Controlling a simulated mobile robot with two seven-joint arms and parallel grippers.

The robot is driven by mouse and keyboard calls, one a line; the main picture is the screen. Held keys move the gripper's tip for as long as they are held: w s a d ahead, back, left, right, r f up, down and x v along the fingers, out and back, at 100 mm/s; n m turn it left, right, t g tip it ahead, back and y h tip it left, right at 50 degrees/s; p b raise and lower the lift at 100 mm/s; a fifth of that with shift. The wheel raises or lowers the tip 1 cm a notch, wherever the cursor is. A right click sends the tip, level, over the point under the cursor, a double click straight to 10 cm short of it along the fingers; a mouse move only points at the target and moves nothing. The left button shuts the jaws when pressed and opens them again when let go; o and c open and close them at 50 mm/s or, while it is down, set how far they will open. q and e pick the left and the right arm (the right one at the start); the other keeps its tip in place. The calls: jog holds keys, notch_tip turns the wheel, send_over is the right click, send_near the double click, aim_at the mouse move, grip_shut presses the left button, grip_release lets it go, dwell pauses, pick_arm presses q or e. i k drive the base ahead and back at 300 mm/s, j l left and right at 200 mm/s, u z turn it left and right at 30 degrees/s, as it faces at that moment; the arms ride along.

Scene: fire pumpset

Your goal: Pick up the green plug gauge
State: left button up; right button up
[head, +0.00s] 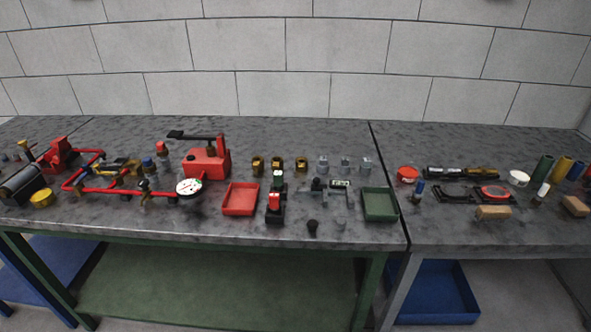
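No thing is clearly readable as the green plug gauge at this size. A small upright piece with a green and white top (277,181) stands at or just behind a red and black block (275,206), in the middle of the left bench; I cannot tell whether they are joined. Neither of my grippers is in view.
A red tray (240,199) and a green tray (379,204) flank the middle items. A red pump box (207,162) and red pipework (100,188) fill the left. Brass fittings (279,165) stand behind. The benches' front strip is mostly clear.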

aim_at(278, 176)
jog(key=j+z, duration=0.55)
jog(key=z, duration=0.15)
jog(key=k+j+z, duration=0.15)
jog(key=z, duration=0.2)
jog(key=j, duration=0.15)
